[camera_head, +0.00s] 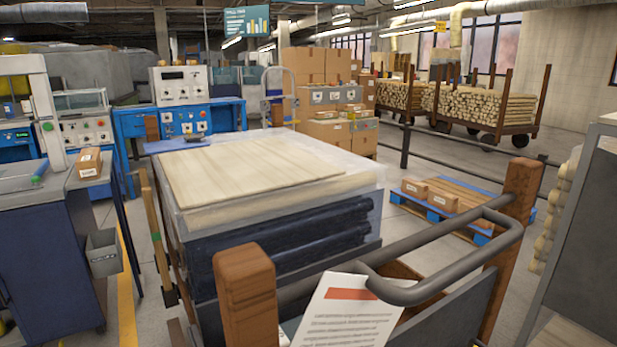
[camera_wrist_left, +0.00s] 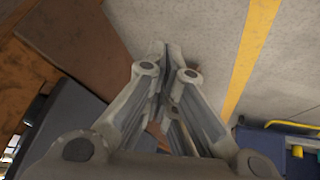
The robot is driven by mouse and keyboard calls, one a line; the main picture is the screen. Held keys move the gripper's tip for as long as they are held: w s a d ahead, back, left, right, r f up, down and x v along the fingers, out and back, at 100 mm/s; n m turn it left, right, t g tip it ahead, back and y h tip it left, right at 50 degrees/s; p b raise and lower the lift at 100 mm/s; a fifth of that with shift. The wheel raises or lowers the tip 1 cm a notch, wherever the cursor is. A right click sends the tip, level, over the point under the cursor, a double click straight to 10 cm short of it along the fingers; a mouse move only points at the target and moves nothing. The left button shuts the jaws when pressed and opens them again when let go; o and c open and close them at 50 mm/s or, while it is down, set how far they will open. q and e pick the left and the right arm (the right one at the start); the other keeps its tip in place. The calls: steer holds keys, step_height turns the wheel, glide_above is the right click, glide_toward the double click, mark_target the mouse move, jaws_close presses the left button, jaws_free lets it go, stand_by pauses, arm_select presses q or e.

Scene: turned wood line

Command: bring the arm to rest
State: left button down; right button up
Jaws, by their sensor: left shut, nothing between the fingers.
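My left gripper (camera_wrist_left: 165,55) shows in the left wrist view, its two fingers brought together with nothing between them. It points over the grey floor (camera_wrist_left: 200,35). Brown wooden surfaces (camera_wrist_left: 75,40) lie to its left in that view. Neither arm nor gripper shows in the head view. My right gripper is in neither view.
A cart with wooden posts (camera_head: 246,290) and a grey metal rail (camera_head: 440,285) stands close in front, with a printed sheet (camera_head: 345,312) on it. Behind is a wrapped stack of boards (camera_head: 270,190). A blue pallet (camera_head: 455,207) with cartons lies at right.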

arm_select(q)
steer(key=s+a+f+m+g+p, duration=0.1)
steer(key=s+f+p, duration=0.3)
steer(key=s+p, duration=0.5)
steer(key=s+a+f+m+g+y+p, duration=0.1)
steer(key=s+f+m+g+p, duration=0.2)
steer(key=s+p, duration=0.6)
steer(key=s+f+g, duration=0.1)
steer(key=s, duration=0.8)
steer(key=shift+f, duration=0.2)
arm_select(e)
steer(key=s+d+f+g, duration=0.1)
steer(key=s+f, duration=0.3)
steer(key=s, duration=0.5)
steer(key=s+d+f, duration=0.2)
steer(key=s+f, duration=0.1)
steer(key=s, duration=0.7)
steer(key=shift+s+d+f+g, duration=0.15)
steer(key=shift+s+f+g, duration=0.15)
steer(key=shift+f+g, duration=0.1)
